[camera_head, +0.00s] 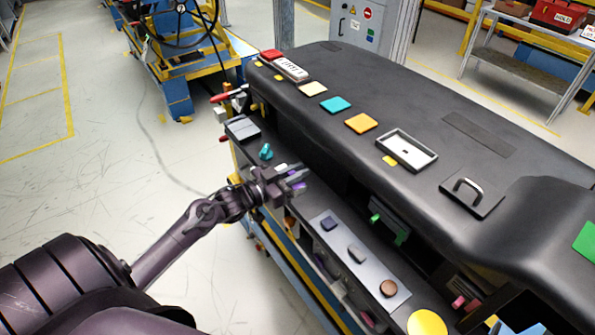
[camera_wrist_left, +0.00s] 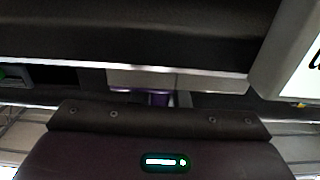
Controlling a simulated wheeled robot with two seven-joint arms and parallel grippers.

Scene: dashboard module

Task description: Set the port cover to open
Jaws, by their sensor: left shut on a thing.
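My left gripper (camera_head: 293,180) reaches in from the left, over the front ledge of the dark dashboard module (camera_head: 392,118). It is shut on a small purple part (camera_head: 298,186), which appears to be the port cover. In the left wrist view, a bit of purple (camera_wrist_left: 158,98) shows between the pale finger pieces. The gripper hides most of this part, so I cannot tell how far open the cover stands. My right gripper is not in view.
A turquoise knob (camera_head: 265,152) stands on the ledge left of my gripper. A grey panel with several buttons (camera_head: 357,254) lies to the right. The dashboard's overhang rises behind. A black handle (camera_head: 468,188) is on top. The floor at left is clear.

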